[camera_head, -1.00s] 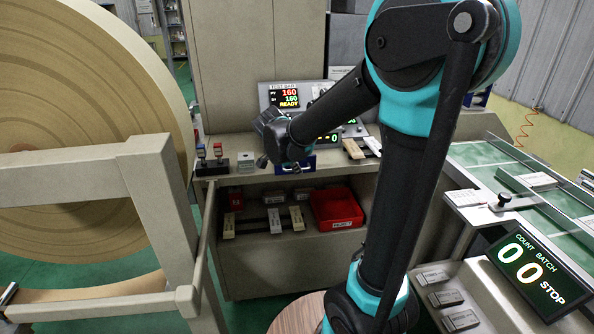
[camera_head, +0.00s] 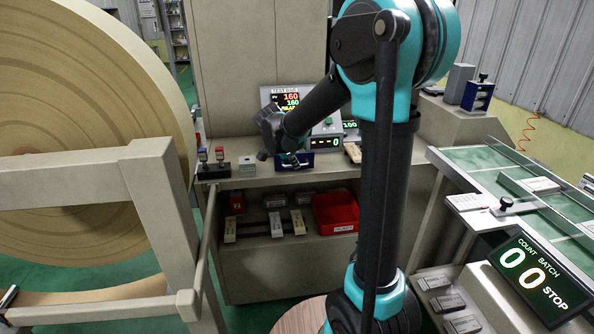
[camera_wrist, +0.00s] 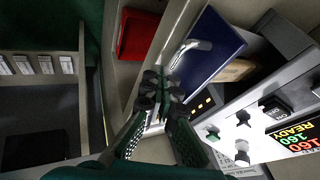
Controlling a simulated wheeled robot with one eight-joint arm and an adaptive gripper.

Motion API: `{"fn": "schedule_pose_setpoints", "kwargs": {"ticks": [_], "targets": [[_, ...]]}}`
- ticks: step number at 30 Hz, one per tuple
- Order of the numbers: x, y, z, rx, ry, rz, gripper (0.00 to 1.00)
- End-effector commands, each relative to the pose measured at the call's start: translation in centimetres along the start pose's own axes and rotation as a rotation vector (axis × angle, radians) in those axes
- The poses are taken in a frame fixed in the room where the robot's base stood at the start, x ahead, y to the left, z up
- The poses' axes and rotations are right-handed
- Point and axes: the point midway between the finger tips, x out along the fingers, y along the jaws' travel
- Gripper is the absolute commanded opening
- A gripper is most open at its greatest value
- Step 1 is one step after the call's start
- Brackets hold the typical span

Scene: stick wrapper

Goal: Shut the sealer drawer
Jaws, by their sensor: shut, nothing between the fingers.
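The blue part with a bright metal handle (camera_wrist: 192,46), which looks like the sealer drawer (camera_wrist: 215,50), lies just beyond my fingertips in the wrist view. In the head view the blue drawer (camera_head: 301,161) shows at the bench's front edge, below the sealer's displays, partly covered by my gripper. I cannot tell how far it stands out. My gripper (camera_wrist: 163,92) is shut and empty, its fingertips close to the drawer's near edge and handle; I cannot tell if they touch. In the head view my gripper (camera_head: 291,158) is small and dark at the drawer's left part.
The sealer's READY display (camera_head: 287,97) stands behind the drawer. Left on the bench are a grey block (camera_head: 247,164) and a dark switch box (camera_head: 214,169). A red tray (camera_head: 337,212) sits on the shelf below. A large paper roll (camera_head: 70,100) fills the left.

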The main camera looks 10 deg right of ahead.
Motion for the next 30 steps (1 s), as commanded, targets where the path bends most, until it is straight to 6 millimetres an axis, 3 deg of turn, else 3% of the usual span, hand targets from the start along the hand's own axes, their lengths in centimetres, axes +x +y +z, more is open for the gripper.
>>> {"fn": "schedule_pose_setpoints", "kwargs": {"ticks": [6, 15, 21, 30], "targets": [[2.3, -4.7, -0.1, 0.001, 0.000, 0.001, 0.00], [4.5, -9.3, -0.1, 0.001, 0.000, 0.000, 0.00], [5.1, -10.6, -0.1, 0.000, 0.000, 0.000, 0.00], [5.2, -10.9, -0.2, 0.000, 0.000, -0.001, 0.00]]}}
